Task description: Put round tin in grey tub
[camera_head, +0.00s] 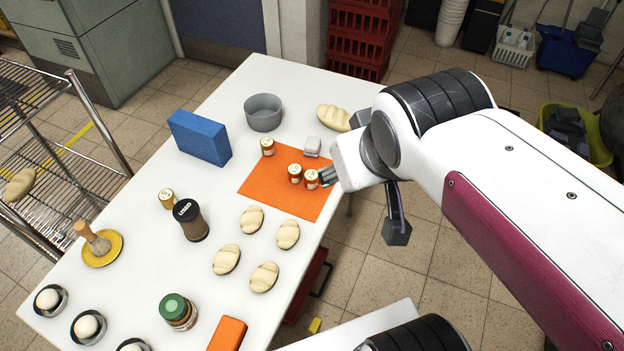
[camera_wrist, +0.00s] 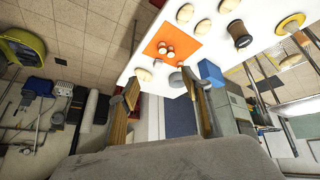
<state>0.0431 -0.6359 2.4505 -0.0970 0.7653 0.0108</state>
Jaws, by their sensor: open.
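Several small round tins with pale lids and brown-orange sides are in view. Three stand on the orange mat: a left one (camera_head: 267,147), a middle one (camera_head: 295,173) and a right one (camera_head: 312,179). A more golden one (camera_head: 167,198) stands left of the mat. I cannot tell which is the task's tin. The grey tub (camera_head: 263,112) is round, open and stands behind the mat; it also shows in the wrist view (camera_wrist: 176,80). My gripper (camera_head: 362,204) is open and empty, by the table's right edge. Its spread fingers show in the wrist view (camera_wrist: 158,82).
A blue box (camera_head: 200,138) stands left of the tub. Bread rolls (camera_head: 252,220), a dark-lidded shaker (camera_head: 190,220) and a green-lidded jar (camera_head: 177,311) crowd the front. White tabletop (camera_head: 225,100) is clear behind the blue box.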

